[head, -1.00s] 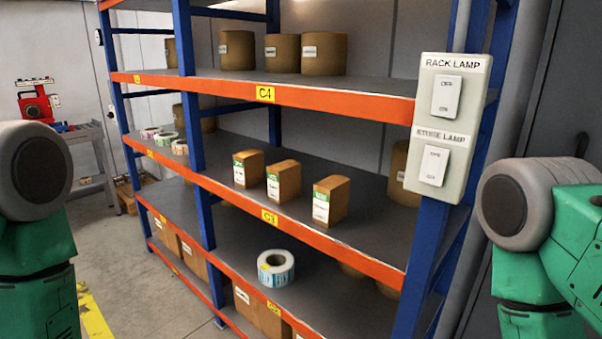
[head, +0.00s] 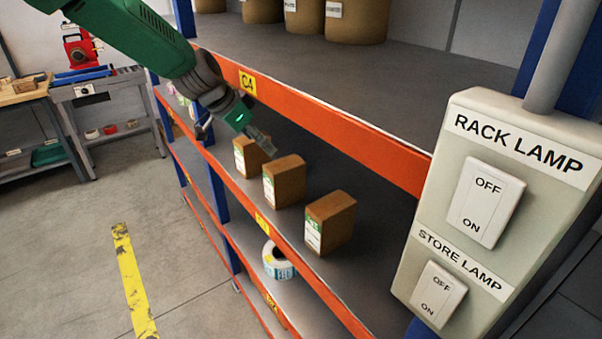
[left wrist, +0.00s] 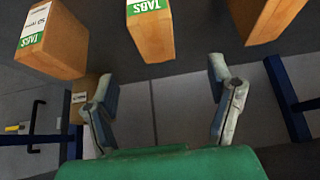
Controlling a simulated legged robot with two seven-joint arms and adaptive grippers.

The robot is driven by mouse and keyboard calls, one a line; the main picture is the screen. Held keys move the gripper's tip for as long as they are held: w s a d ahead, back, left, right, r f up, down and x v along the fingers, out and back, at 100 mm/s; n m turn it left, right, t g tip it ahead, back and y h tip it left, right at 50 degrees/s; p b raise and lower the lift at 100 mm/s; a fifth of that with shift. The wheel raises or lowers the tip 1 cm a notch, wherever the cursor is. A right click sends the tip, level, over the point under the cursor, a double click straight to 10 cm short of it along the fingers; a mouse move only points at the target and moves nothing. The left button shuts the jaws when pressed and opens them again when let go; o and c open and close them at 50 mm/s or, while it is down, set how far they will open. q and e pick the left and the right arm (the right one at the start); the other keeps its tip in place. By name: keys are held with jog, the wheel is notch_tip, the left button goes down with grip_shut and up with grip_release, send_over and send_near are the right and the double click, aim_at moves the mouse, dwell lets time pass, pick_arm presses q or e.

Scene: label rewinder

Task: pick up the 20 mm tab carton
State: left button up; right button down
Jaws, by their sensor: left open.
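Three brown tab cartons stand in a row on the C3 shelf: a far one (head: 247,158), a middle one (head: 284,184) and a near one (head: 330,222). Each has a white and green label, and I cannot tell in the head view which is the 20 mm one. The left wrist view shows a left carton (left wrist: 66,42), a middle carton (left wrist: 151,36) and a right carton (left wrist: 258,18), all beyond my fingertips. My left gripper (head: 258,138) is open and empty, close above and behind the far carton; its spread fingers (left wrist: 160,88) touch no carton. My right gripper is out of view.
The orange C4 beam (head: 320,115) runs above the cartons, close to my left arm. A switch box (head: 490,205) stands at the near right. A label roll (head: 277,262) lies on the shelf below. The floor left of the rack is clear.

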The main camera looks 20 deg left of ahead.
aim_at(283, 165)
pick_arm(q)
jog(key=x, duration=0.3)
jog(key=shift+s+f, duration=0.15)
jog(key=shift+f, duration=0.2)
jog(key=x, duration=0.4)
jog(key=shift+w+d+p, duration=0.25)
jog(key=shift+d+p, duration=0.05)
jog(key=shift+d, duration=0.15)
jog(key=shift+d+f, duration=0.3)
jog(key=shift+d, duration=0.05)
jog(key=f, duration=0.2)
jog(key=w+f+p, duration=0.1)
jog(key=f, duration=0.1)
jog(key=shift+w+a+f, duration=0.1)
jog(key=shift+w+f, duration=0.05)
jog(key=shift+w, duration=0.1)
jog(key=shift+w+a+f, duration=0.1)
jog(key=shift+w+f, duration=0.05)
jog(key=shift+f, duration=0.05)
jog(key=shift+d+r, duration=0.1)
jog(key=shift+d, duration=0.15)
jog(key=c, duration=0.4)
jog(key=shift+d, duration=0.25)
jog(key=c, duration=1.1)
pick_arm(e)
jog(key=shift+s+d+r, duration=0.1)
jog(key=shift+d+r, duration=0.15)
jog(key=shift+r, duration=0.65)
